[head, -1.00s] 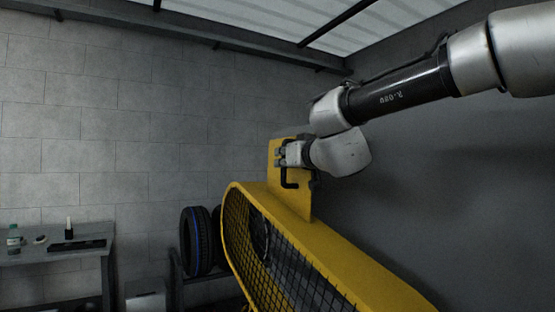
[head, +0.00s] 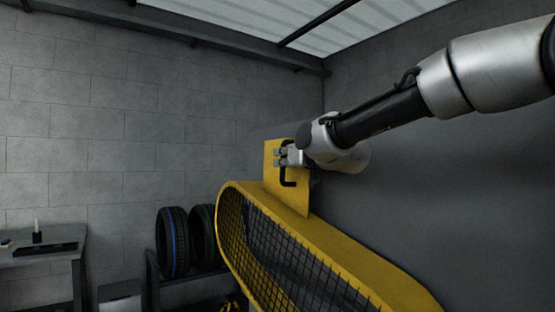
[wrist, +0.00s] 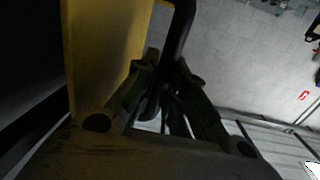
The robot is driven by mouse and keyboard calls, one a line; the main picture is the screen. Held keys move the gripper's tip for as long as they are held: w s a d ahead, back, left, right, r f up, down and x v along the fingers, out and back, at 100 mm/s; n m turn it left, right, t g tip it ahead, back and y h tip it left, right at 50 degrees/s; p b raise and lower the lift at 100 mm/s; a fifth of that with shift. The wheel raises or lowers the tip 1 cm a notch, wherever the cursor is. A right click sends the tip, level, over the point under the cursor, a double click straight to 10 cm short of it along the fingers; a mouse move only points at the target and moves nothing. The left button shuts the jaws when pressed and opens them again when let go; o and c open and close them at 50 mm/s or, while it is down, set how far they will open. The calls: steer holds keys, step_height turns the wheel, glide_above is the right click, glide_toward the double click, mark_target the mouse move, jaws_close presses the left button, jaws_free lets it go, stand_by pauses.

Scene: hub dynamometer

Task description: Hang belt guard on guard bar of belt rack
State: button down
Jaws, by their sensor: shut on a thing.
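The belt guard (head: 345,255) is a long yellow frame with black mesh and an upright yellow plate on top. A black handle (head: 289,183) is fixed to that plate. My gripper (head: 283,156) is shut on the black handle and holds the guard up in front of the grey wall. In the wrist view the two fingers (wrist: 163,90) close around the black handle bar, with the yellow plate beside them at left. The guard's lower right part runs out of the head view. I cannot make out the belt rack or its guard bar.
A rack with two tyres (head: 173,243) stands at the lower left, behind the guard. A grey table (head: 70,262) with small items is at the far left. A grey wall (head: 440,190) is at the right.

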steer(key=shift+w+d+r, duration=0.1)
steer(key=shift+w+d, duration=0.5)
steer(key=shift+d, duration=0.25)
steer(key=shift+f, duration=0.75)
